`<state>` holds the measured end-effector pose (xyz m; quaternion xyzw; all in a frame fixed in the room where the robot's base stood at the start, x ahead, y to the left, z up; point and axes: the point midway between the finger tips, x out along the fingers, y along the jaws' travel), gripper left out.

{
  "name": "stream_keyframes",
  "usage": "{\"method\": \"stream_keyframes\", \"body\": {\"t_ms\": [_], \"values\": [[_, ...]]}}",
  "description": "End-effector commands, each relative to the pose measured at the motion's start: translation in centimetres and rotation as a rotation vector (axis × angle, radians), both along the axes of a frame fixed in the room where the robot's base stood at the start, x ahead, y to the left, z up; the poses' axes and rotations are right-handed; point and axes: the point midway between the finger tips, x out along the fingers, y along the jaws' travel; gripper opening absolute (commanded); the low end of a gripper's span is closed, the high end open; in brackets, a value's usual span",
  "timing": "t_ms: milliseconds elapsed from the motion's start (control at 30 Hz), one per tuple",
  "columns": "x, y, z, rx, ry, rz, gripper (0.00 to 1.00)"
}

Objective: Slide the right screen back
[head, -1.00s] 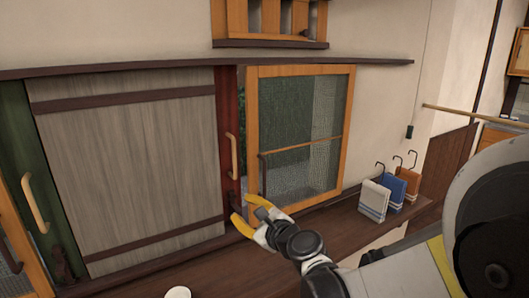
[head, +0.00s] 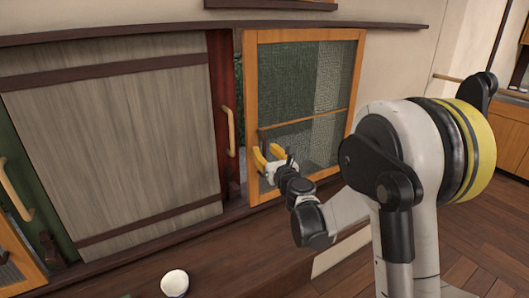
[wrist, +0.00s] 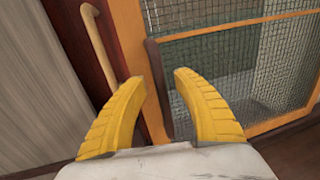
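The right screen (head: 330,110) is an orange wooden frame with grey mesh, standing right of the red panel with a narrow dark gap between them. It also shows in the wrist view (wrist: 235,75). Its dark upright handle (wrist: 157,85) is on its left stile. My gripper (head: 267,152) is in front of that handle. In the wrist view its yellow fingers (wrist: 160,78) are apart, with the handle lined up between the tips. I cannot tell whether the fingers reach around it. The handle's lower part is partly hidden by my gripper in the head view.
A grey wood panel (head: 120,140) and a red panel (head: 222,110) with a tan handle (head: 228,130) stand to the left. A green panel with another tan handle (head: 14,188) is at far left.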

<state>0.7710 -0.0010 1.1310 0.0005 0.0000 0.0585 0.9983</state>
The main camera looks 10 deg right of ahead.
Motion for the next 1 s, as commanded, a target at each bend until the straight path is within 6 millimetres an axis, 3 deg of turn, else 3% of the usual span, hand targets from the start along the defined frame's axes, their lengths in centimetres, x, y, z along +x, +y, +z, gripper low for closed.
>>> {"method": "stream_keyframes", "body": {"t_ms": [400, 500, 533, 833, 1000], "values": [[1.0, 0.2, 0.1, -0.001, 0.0, 0.001, 0.35], [1.0, 0.2, 0.1, -0.001, 0.0, 0.001, 0.04], [1.0, 0.2, 0.1, -0.001, 0.0, 0.001, 0.0], [1.1, -0.4, 0.0, -0.001, 0.0, -0.001, 0.0], [1.8, -2.8, 0.0, -0.001, 0.0, -0.006, 0.0]]}}
